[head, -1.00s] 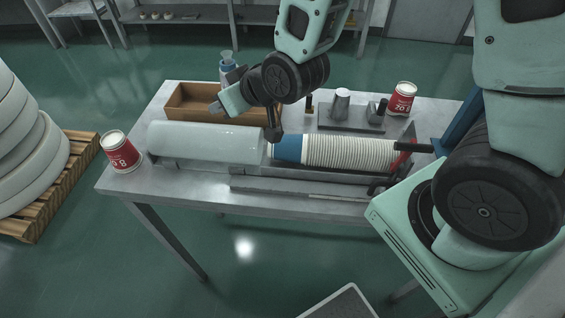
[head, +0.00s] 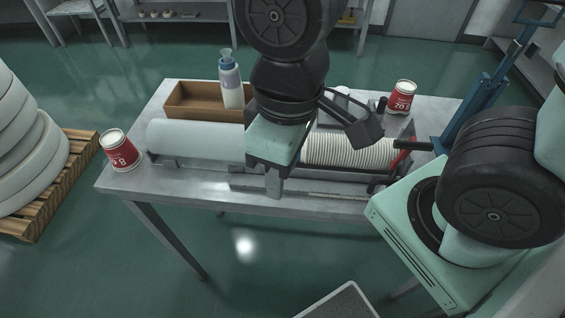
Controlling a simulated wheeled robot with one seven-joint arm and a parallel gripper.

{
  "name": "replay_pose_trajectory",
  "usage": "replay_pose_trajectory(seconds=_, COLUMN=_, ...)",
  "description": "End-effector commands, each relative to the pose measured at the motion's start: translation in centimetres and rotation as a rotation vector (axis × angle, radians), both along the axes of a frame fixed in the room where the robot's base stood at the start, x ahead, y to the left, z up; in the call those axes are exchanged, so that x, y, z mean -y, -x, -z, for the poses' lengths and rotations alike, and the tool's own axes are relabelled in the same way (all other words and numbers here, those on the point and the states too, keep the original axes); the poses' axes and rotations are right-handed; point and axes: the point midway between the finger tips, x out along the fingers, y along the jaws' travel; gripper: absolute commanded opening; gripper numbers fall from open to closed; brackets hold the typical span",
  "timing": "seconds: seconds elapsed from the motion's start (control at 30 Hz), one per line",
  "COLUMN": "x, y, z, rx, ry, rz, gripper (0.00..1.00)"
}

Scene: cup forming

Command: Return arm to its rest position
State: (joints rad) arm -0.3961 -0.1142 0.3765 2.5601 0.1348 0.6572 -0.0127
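My gripper (head: 273,188) hangs in the middle of the head view, over the front of the metal table (head: 200,196). Its fingers point down toward the viewer side, and I see nothing held at their tips. The view does not show whether the fingers are apart. My arm covers the middle of the table, including part of the stack of white ribbed cups (head: 350,152) lying in the trough.
A wooden tray (head: 190,115) and a bottle (head: 231,85) stand at the back. Red-and-white cans stand at the left (head: 120,152) and back right (head: 402,97). A pallet with white rolls (head: 40,190) is at far left.

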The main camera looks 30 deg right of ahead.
Motion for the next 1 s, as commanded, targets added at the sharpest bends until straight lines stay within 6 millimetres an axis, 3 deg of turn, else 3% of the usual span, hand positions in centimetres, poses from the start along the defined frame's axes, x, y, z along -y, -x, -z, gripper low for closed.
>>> replay_pose_trajectory(seconds=0.23, x=0.0, y=0.0, z=0.5, rx=0.001, ry=-0.001, rz=0.001, gripper=0.39)
replay_pose_trajectory(seconds=0.53, x=0.0, y=-0.1, z=5.4, rx=0.001, ry=0.000, rz=0.002, gripper=0.39)
replay_pose_trajectory(seconds=1.0, x=0.0, y=-0.1, z=5.6, rx=0.001, ry=0.000, rz=0.002, gripper=0.39)
